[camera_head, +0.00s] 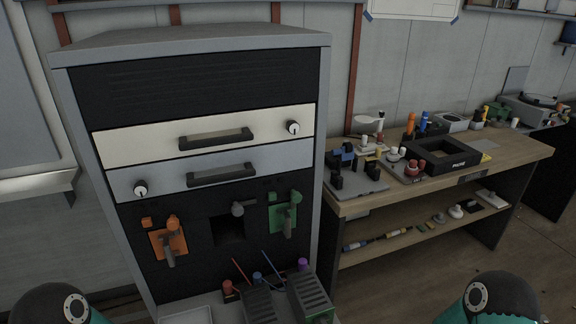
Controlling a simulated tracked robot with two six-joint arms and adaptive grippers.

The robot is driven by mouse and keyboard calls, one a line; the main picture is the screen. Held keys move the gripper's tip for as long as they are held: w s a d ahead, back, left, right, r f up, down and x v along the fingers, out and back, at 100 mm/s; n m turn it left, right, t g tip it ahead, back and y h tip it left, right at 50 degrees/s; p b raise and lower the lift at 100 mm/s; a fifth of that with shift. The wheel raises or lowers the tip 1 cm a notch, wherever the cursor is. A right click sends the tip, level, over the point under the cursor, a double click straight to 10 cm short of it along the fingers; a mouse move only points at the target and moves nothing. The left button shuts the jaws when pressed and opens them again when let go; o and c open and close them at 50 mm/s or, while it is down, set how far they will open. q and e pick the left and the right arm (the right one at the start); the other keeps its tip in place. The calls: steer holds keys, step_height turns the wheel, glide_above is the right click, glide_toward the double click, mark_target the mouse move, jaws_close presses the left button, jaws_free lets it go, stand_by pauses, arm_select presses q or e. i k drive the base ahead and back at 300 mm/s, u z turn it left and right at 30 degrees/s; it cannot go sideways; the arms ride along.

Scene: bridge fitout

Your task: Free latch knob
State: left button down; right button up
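A grey cabinet (190,42) stands at the left with two drawer fronts. The upper cream drawer (150,142) has a black bar handle and a round white-and-black knob (293,127) at its right. The lower grey-blue drawer (260,163) has a similar knob (140,188) at its left. Below, an orange latch plate (160,246) with a lever is on the left and a green one (277,221) on the right. Which knob is the latch knob, I cannot tell. Neither gripper shows; only my arm parts appear at the lower corners.
Grey ribbed blocks (310,289) and small coloured pieces stand on a ledge at the cabinet's foot. A wooden workbench (490,170) at right holds a black tray (408,146), tools and fixtures. Its lower shelf (400,240) carries small parts. Floor is open at lower right.

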mark_target(296, 197)
steer(key=z, duration=0.85)
steer(key=k, duration=0.9)
steer(key=u, duration=1.3)
steer(key=i, duration=1)
